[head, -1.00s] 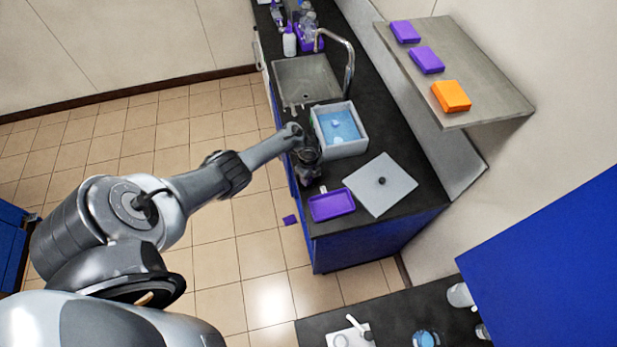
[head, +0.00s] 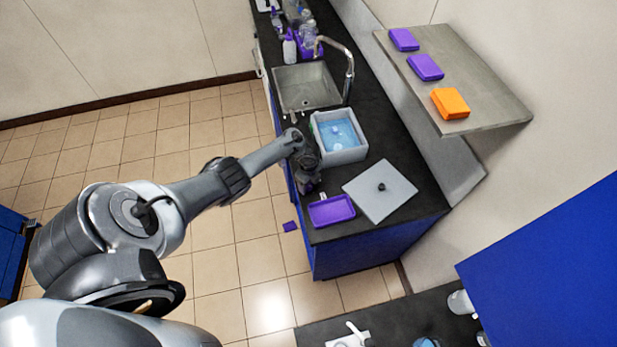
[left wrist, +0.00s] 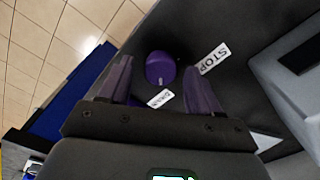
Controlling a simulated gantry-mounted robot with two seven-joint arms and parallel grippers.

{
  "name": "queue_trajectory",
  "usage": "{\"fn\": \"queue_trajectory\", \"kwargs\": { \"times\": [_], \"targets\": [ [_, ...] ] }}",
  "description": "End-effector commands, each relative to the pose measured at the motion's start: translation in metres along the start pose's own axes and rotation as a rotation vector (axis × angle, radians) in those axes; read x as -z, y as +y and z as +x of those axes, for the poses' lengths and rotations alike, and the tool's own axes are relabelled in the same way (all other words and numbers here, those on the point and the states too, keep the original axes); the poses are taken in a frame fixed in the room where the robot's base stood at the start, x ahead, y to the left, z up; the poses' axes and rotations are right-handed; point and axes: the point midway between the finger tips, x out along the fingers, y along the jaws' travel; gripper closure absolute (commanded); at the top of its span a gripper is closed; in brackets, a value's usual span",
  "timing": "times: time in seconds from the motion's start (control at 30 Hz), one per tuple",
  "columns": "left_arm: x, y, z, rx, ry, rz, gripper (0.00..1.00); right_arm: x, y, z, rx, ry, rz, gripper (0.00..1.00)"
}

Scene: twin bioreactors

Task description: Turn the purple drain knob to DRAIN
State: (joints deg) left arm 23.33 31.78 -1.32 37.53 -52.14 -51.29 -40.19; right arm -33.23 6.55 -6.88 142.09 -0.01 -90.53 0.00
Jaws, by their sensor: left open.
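The purple drain knob (left wrist: 160,67) stands on the black counter in the left wrist view, with a small pale mark on its near side. A white STOP label (left wrist: 215,58) lies to its right and a white DRAIN label (left wrist: 160,98) just below it. My left gripper (left wrist: 158,64) is open, with one purple finger on each side of the knob; I cannot tell whether they touch it. In the head view my left gripper (head: 309,179) is over the counter's front edge and hides the knob. My right gripper is not in view.
A grey tub (head: 347,156) with blue liquid stands right beside the gripper. A purple tray (head: 331,210) and a grey lid (head: 392,200) lie nearer. A sink (head: 300,88) with a tall faucet is behind. A shelf (head: 490,114) juts from the wall.

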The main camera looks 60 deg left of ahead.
Motion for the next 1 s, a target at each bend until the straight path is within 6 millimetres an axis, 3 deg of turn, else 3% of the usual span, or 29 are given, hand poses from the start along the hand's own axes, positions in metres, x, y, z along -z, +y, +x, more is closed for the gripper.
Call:
{"fn": "queue_trajectory", "kwargs": {
  "times": [0.6, 1.0],
  "targets": [
    [-0.001, -0.001, -0.092, 0.002, -0.002, 0.000, 0.37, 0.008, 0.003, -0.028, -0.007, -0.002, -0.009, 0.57],
    [-0.001, 0.000, -0.104, 0.000, -0.002, -0.001, 0.37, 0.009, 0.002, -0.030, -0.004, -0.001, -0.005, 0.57]
  ]
}}
